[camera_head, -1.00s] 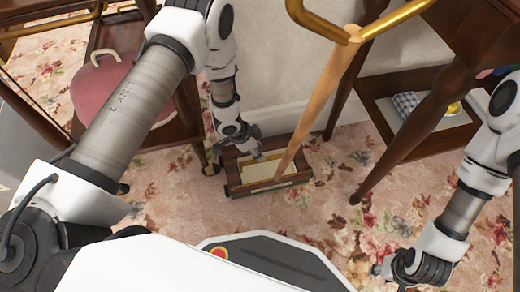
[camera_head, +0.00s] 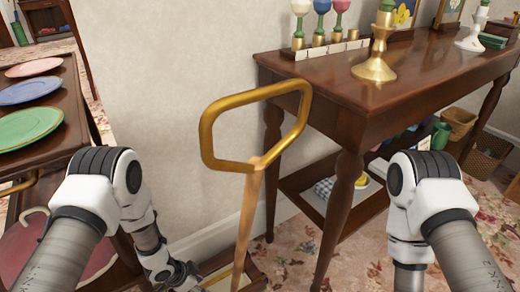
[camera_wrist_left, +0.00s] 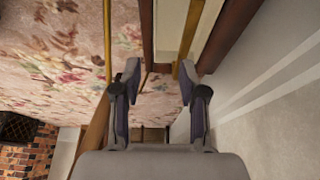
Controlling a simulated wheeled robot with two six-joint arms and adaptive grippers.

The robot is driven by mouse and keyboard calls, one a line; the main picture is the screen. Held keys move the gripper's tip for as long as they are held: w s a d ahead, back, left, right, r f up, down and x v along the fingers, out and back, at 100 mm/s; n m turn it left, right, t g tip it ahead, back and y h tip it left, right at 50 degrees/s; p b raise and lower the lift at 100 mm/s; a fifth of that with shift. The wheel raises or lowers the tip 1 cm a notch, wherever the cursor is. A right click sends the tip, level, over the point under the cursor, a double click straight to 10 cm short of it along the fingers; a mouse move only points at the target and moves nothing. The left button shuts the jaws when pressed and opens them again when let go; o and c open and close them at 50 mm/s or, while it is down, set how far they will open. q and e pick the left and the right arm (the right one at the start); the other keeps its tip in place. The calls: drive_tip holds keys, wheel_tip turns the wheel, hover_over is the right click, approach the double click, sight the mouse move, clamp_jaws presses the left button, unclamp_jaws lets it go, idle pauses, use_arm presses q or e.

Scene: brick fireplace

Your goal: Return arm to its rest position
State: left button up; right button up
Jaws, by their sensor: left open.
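My left arm (camera_head: 150,240) comes in from the left and bends down toward the floor. My left gripper (camera_wrist_left: 160,80) is open, with nothing between its fingers, in the left wrist view. It is at the bottom edge of the head view (camera_head: 185,275), beside a low wooden box (camera_head: 250,270). The box's wooden edge (camera_wrist_left: 147,35) lies just ahead of the fingers in the wrist view. A wooden shaft (camera_head: 248,220) with a brass loop handle (camera_head: 205,130) rises from the box. My right arm (camera_head: 435,215) is at the right; its gripper is out of view.
A dark wooden table (camera_head: 400,95) with brass candlesticks (camera_head: 376,60) and colored goblets stands at the right. A dark cart (camera_head: 65,140) with plates stands at the left. Its lower shelf holds a pink cushioned item (camera_head: 35,250). A plain wall (camera_head: 170,70) lies behind.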

use_arm(q)
drive_tip(key=s+a+r+n+g+p, duration=0.15)
drive_tip(key=s+r+p, duration=0.25)
drive_tip(key=r+p, duration=0.6)
drive_tip(key=s+r+n+p, duration=0.2)
drive_tip(key=s+r+p, duration=0.2)
drive_tip(key=r+p, duration=0.6)
drive_tip(key=s+r+n+p, duration=0.1)
drive_tip(key=s+r+p, duration=0.4)
drive_tip(key=r+p, duration=0.55)
drive_tip(key=s+a+r+n+y+p, duration=0.1)
drive_tip(key=s+a+r+n+p, duration=0.1)
drive_tip(key=s+r, duration=0.4)
drive_tip(key=s+a+r+n+y+p, duration=0.2)
drive_tip(key=s+a+r+n+p, duration=0.1)
drive_tip(key=s+r+n+p, duration=0.2)
drive_tip(key=shift+s+a+r+g+y+p, duration=0.35)
drive_tip(key=shift+s+r+g+p, duration=0.2)
drive_tip(key=shift+r, duration=0.2)
drive_tip(key=shift+s, duration=0.15)
